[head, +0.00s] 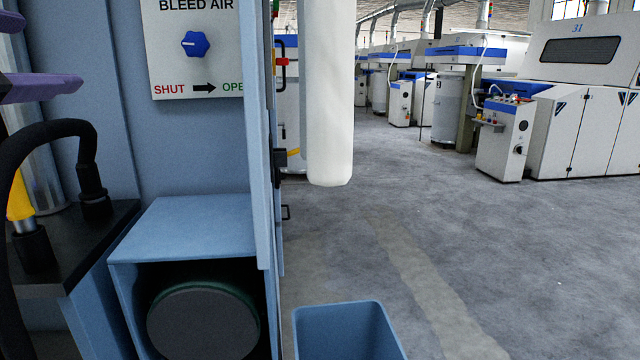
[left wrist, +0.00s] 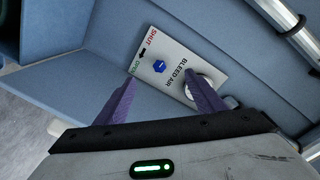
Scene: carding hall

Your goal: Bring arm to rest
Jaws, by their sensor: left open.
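My left gripper (head: 46,52) shows at the left edge of the head view as two purple fingers. It is open, with nothing between its fingers, and stands to the left of the bleed air plate (head: 215,70), apart from it. In the left wrist view the open fingers (left wrist: 160,78) point toward the same plate. The plate's blue knob (head: 195,43) has its white mark to the left, on the side of the word SHUT. The knob also shows in the left wrist view (left wrist: 159,66), beyond the fingertips. My right gripper is not in view.
A blue box-like housing (head: 190,228) with a dark round part (head: 203,322) inside stands below the plate. A blue open bin (head: 345,312) is on the floor to its right. White and blue machines (head: 580,125) stand further back. The grey floor (head: 500,250) at right is clear.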

